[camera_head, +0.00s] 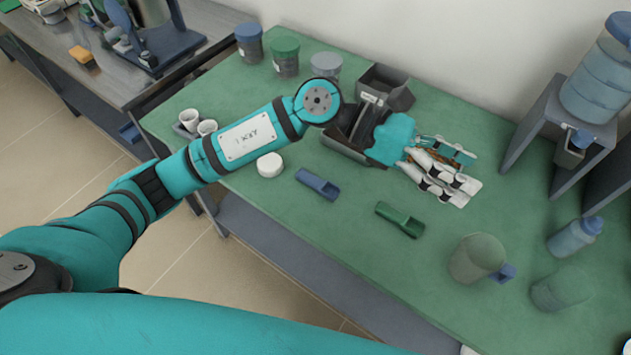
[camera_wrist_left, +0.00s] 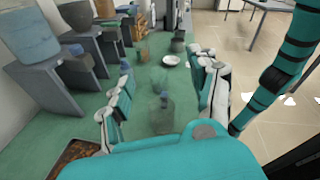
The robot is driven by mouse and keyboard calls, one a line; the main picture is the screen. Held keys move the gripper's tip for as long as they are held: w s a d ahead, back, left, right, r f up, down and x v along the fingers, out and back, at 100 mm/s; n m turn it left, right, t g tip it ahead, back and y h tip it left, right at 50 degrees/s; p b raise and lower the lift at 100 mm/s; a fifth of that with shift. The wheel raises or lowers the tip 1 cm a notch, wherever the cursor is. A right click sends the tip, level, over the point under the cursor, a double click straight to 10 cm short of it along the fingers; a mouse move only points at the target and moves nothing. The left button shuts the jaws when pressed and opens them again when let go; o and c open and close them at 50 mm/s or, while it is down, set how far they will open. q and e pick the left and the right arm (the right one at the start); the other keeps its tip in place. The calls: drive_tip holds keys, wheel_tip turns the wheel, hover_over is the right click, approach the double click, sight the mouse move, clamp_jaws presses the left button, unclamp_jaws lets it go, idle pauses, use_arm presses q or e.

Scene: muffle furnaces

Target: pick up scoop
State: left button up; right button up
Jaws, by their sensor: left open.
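Two scoops lie on the green table (camera_head: 262,215) in the head view. The blue scoop (camera_head: 317,184) is left of the green scoop (camera_head: 400,219). Both lie apart from my gripper. My left gripper (camera_head: 466,172) is open and empty above the table, up and to the right of the green scoop in the picture. In the left wrist view its fingers (camera_wrist_left: 163,92) are spread either side of a greenish jug (camera_wrist_left: 162,117) farther off. I cannot make out either scoop in that view. My right gripper is in neither view.
Dark bins (camera_head: 386,86) stand behind my left wrist. Lidded jars (camera_head: 285,57) stand at the back left, a white round container (camera_head: 270,165) left of the blue scoop. A jug (camera_head: 476,258) and bottle (camera_head: 574,236) stand right. A water dispenser (camera_head: 597,75) is at the far right.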

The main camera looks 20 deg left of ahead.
use_arm(q)
drive_tip(key=w+a+f+m+y, duration=0.2)
drive_tip(key=a+f+m+y, duration=0.1)
drive_tip(key=a+f+y, duration=0.15)
drive_tip(key=m+t+y+p, duration=0.2)
drive_tip(key=t+y+p, duration=0.1)
drive_tip(key=y, duration=0.8)
hover_over(315, 180)
wheel_tip(315, 180, down, 14)
drive_tip(key=shift+d+f, duration=0.1)
drive_tip(key=shift+f, duration=0.7)
wheel_tip(315, 180, down, 4)
drive_tip(key=shift+s+f+p, duration=0.1)
drive_tip(key=shift+p, duration=0.9)
drive_tip(key=shift+f, duration=0.5)
drive_tip(key=c, duration=1.1)
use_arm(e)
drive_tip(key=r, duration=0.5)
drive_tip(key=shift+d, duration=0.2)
